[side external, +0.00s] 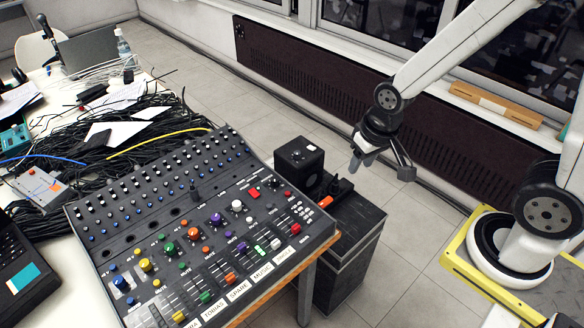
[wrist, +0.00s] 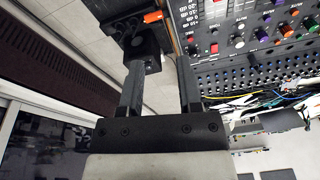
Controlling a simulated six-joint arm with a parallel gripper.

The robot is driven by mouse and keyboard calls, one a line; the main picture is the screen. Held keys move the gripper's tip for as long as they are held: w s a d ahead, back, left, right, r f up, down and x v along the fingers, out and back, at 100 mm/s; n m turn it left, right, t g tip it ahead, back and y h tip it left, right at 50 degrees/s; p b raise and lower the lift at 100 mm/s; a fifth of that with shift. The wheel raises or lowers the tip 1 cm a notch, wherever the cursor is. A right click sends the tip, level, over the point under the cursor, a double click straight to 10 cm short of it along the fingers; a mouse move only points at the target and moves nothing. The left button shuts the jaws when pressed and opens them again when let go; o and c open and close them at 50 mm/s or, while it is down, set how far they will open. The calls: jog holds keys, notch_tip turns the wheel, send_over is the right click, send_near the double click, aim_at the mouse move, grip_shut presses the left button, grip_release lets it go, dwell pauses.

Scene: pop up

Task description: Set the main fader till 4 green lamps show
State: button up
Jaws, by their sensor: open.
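The grey mixing desk (side external: 322,228) lies tilted on the table in the side view.
A black box-shaped device (side external: 299,157) stands on a dark cabinet (side external: 352,225) close to the desk's right side. Tangled cables (side external: 60,130) and a laptop cover the table behind. Several coloured knobs and fader caps crowd the desk. The air around my gripper is clear.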

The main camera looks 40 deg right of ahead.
jog(key=w+a+f+m+g, duration=0.1)
jog(key=w+a+f+m, duration=0.35)
jog(key=m, duration=0.25)
jog(key=m+g, duration=0.1)
jog(key=m, duration=0.6)
send_near(296, 226)
jog(key=shift+d+f, duration=0.2)
jog(key=shift+d, duration=0.15)
jog(key=shift+w+a+f+m, duration=0.1)
jog(key=shift+a+f+m, duration=0.4)
jog(key=shift+m, duration=0.4)
jog(key=shift+f, duration=0.15)
jog(key=shift+f, duration=3.75)
grip_shut()
